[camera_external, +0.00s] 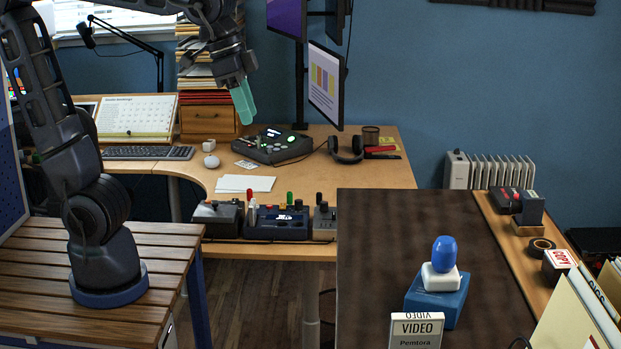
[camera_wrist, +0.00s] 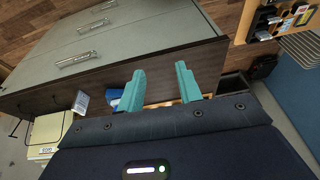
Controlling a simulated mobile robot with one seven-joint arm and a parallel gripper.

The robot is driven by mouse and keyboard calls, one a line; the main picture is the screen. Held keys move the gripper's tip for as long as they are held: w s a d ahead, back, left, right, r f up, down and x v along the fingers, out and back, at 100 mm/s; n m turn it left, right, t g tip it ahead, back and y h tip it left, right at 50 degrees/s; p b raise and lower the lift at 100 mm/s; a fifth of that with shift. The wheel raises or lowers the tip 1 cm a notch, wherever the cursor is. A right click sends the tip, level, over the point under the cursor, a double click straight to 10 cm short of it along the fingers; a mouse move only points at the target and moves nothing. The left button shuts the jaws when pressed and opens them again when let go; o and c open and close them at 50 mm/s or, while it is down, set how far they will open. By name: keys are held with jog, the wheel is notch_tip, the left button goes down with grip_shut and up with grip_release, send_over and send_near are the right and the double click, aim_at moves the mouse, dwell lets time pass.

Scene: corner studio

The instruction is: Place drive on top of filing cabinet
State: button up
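The filing cabinet's dark brown top (camera_external: 385,240) fills the right foreground of the external view. Its grey drawer fronts (camera_wrist: 100,50) with metal handles show in the wrist view. On the top stands a blue block (camera_external: 436,301) with a white block (camera_external: 440,279) and a rounded blue piece (camera_external: 444,254) stacked on it. I cannot tell for sure which object is the drive. My gripper (camera_external: 243,103) is raised over the back desk, left of the cabinet. In the wrist view its teal fingers (camera_wrist: 160,88) are apart, with nothing visibly held between them.
A white VIDEO box (camera_external: 416,331) stands at the cabinet's front. A wooden ledge (camera_external: 497,222) on its right carries a dark red-and-black device (camera_external: 517,203) and tape (camera_external: 541,247). The desk holds control boxes (camera_external: 282,221), a console (camera_external: 272,145) and headphones (camera_external: 346,149). Monitors (camera_external: 326,86) hang near my gripper.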

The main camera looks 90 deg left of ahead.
jog(key=s+a+f, duration=0.3)
jog(key=s+f, duration=0.1)
jog(key=s, duration=0.2)
jog(key=s+a+f+t, duration=0.1)
jog(key=s+a+f, duration=0.3)
jog(key=s, duration=0.3)
jog(key=shift+s+a+f, duration=0.15)
jog(key=shift+a+f, duration=0.05)
jog(key=shift+a, duration=0.1)
